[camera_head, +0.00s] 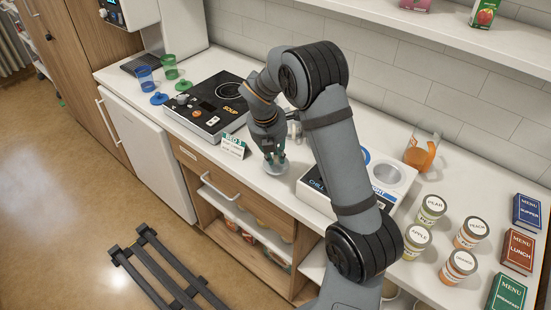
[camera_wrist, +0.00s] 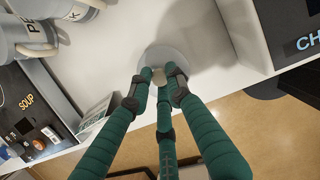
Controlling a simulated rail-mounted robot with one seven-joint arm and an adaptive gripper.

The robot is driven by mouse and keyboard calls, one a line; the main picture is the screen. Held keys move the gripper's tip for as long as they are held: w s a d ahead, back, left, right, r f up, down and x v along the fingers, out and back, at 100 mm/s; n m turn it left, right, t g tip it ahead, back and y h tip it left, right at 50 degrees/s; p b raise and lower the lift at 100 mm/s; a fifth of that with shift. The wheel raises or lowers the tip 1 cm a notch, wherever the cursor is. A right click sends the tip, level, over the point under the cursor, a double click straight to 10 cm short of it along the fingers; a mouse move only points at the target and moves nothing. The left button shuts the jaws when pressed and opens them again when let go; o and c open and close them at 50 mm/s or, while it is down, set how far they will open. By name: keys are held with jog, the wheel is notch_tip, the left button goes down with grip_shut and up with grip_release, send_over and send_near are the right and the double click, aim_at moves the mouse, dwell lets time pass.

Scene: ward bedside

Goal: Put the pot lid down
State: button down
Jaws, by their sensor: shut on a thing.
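The pot lid is a pale grey, round disc (camera_wrist: 168,53) under my fingertips in the wrist view. In the head view the lid (camera_head: 275,169) shows below my gripper (camera_head: 273,157), close to the counter's front edge. My gripper has three green fingers, and in the wrist view its tips (camera_wrist: 160,84) close around the small pale knob in the middle of the lid. The lid looks roughly level and very near the white counter; I cannot tell if it touches. Grey pots with lettering (camera_wrist: 45,35) stand at upper left in the wrist view, mostly hidden by my arm in the head view.
A soup hob unit (camera_head: 213,105) and a small green-and-white sign (camera_head: 234,147) stand left of the lid. A white chiller box (camera_head: 316,190) stands to the right. Jars (camera_head: 431,209), menu boxes (camera_head: 518,250) and an orange jug (camera_head: 421,152) are further right. Free counter around the lid is narrow.

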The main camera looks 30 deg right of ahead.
aim_at(271, 171)
jog(key=shift+f, duration=0.9)
jog(key=shift+f, duration=0.15)
jog(key=c, duration=1.6)
grip_release()
jog(key=shift+r, duration=0.6)
jog(key=v, duration=1.1)
jog(key=shift+s+a+p, duration=0.1)
jog(key=shift+p, duration=0.25)
